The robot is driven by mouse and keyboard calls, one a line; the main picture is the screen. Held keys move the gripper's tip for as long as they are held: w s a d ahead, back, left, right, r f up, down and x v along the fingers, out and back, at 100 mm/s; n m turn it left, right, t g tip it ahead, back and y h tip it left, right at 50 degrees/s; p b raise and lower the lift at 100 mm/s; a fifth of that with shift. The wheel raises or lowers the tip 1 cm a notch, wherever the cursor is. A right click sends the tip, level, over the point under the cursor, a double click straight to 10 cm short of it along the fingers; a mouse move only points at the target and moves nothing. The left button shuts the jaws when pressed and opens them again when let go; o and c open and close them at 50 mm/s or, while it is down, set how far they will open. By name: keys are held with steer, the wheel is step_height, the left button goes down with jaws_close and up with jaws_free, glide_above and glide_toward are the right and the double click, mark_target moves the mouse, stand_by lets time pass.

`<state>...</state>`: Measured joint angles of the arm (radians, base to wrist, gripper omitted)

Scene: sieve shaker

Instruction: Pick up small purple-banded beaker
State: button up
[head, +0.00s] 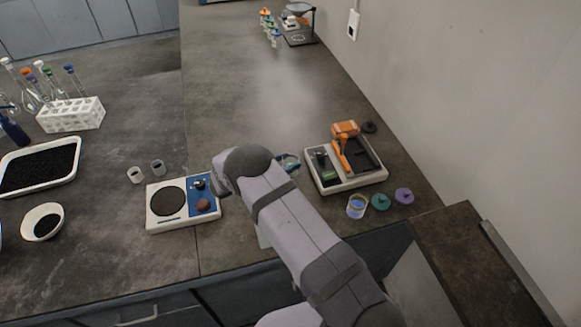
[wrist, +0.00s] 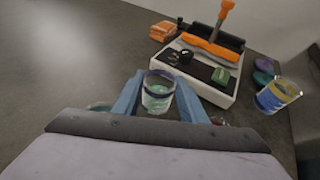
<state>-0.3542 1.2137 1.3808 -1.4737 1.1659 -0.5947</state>
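The small purple-banded beaker (wrist: 159,91) is a clear glass with a dark purple band near its rim. In the wrist view it stands upright on the dark bench between the two blue fingers of my gripper (wrist: 160,82). The fingers are apart, one on each side of it, with a narrow gap showing at the tips; contact is not clear. In the head view my arm hides most of the gripper, and only a bit of glass and blue shows beside the arm.
A tray with an orange-handled tool (head: 345,165) stands just beyond. A yellow-banded beaker with blue contents (head: 357,206) and teal (head: 380,202) and purple lids (head: 404,196) are on the right. A blue-and-white device (head: 183,203) is on the left.

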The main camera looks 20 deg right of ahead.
steer(key=shift+r, duration=0.25)
stand_by(0.3)
step_height(320, 180, up, 9)
steer(key=b, duration=0.2)
steer(key=shift+r+b, duration=0.2)
steer(key=shift+b, duration=0.15)
stand_by(0.6)
steer(key=shift+w+m+g+h, duration=0.1)
steer(key=shift+m+g+h, duration=0.3)
steer(key=shift+m, duration=0.1)
